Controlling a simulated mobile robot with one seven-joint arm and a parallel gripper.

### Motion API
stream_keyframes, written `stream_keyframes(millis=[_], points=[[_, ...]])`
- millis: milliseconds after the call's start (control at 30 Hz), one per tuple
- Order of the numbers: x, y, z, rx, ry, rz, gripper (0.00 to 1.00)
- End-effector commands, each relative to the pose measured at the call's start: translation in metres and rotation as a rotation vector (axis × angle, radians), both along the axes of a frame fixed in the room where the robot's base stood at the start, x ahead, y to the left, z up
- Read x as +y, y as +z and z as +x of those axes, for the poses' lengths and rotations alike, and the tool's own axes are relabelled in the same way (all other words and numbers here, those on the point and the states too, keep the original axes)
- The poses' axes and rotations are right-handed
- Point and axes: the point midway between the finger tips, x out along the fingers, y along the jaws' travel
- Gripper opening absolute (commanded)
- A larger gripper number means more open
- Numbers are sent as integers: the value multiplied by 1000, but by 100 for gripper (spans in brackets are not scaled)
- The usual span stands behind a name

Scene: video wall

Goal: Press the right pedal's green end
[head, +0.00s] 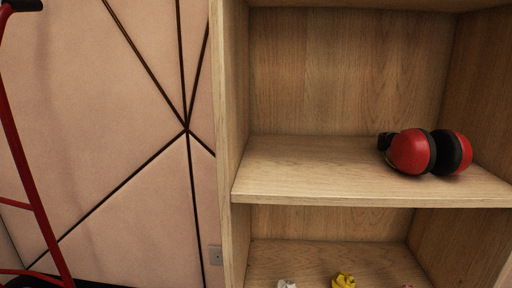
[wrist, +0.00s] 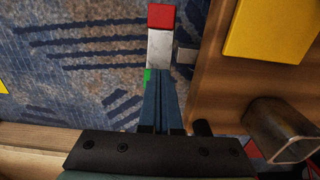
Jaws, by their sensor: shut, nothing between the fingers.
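In the wrist view a pedal shows with a red end (wrist: 160,17) at the top and a pale grey middle (wrist: 160,46). A sliver of its green end (wrist: 147,76) shows at the left side of my fingers, which hide the rest of that end. My gripper (wrist: 164,73) is shut and empty, its dark blue fingers pointing up the picture over the green end. I cannot tell whether the fingertips touch it. Only this one pedal shows, so I cannot tell from the view whether it is the right one. The head view shows neither pedal nor gripper.
A wooden surface (wrist: 212,82) lies right of the pedal, with a yellow block (wrist: 268,30) and a metal tube (wrist: 285,130). Patterned blue carpet (wrist: 80,50) lies left. In the head view, a wooden shelf (head: 300,165) holds red earmuffs (head: 411,151); a red frame (head: 25,165) stands left.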

Motion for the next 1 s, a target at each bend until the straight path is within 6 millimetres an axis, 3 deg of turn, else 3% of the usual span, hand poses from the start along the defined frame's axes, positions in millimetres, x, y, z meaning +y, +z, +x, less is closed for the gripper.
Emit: stream_keyframes(millis=[1000], points=[[0,-16,0,0,0,0,0]])
